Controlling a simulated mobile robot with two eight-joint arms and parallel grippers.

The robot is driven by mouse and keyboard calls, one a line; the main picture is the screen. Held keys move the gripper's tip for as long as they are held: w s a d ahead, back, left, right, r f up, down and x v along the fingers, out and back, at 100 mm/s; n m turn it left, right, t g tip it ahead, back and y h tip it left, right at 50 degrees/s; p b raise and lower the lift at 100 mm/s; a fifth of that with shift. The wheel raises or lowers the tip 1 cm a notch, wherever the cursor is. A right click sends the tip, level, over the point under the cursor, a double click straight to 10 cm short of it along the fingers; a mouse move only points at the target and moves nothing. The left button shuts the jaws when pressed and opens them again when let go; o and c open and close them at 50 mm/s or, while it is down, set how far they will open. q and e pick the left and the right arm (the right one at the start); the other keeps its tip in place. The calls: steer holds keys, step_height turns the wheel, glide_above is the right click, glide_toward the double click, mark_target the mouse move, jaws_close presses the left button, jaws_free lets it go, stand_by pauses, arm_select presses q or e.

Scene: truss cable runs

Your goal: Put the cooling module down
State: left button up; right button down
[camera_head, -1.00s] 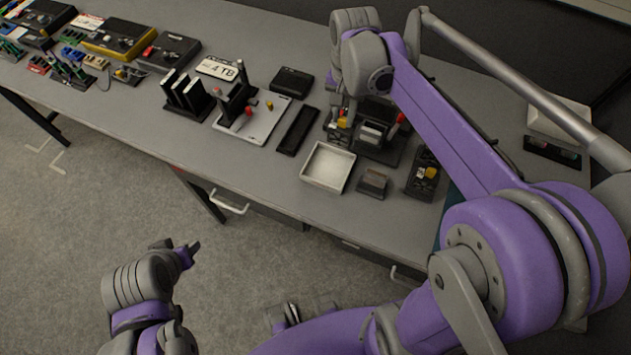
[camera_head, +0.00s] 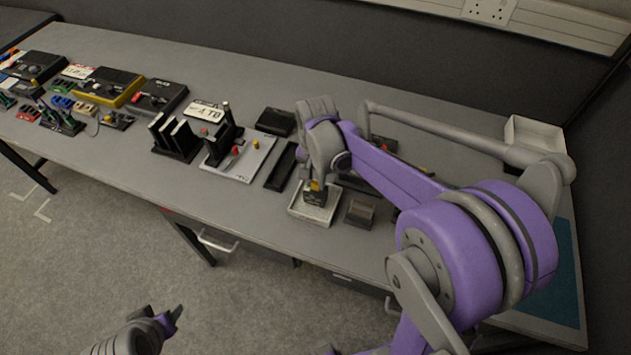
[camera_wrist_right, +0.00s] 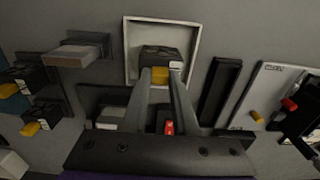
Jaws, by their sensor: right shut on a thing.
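The cooling module (camera_head: 315,197) is a small dark block with a yellow tab. My right gripper (camera_head: 316,184) is shut on it by the tab, which also shows between the fingertips in the right wrist view (camera_wrist_right: 160,75). The module is within the outline of the square white tray (camera_head: 299,213); I cannot tell whether it touches the tray floor. The tray's raised rim also shows in the wrist view (camera_wrist_right: 128,50). My left gripper (camera_head: 177,318) is low at the bottom left, away from the bench, and its jaws are unclear.
A grey-topped dark block (camera_head: 360,212) stands right of the tray. A black strip (camera_head: 281,167) and a white board with red and yellow knobs (camera_head: 240,160) lie to its left. More dark modules with yellow tabs (camera_wrist_right: 40,118) show in the wrist view. The bench's front edge is close to the tray.

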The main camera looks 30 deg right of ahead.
steer(key=shift+f, duration=0.4)
steer(key=shift+f+b, duration=0.3)
steer(key=shift+f, duration=0.1)
steer(key=c, duration=0.7)
jaws_free()
steer(key=shift+r, duration=0.1)
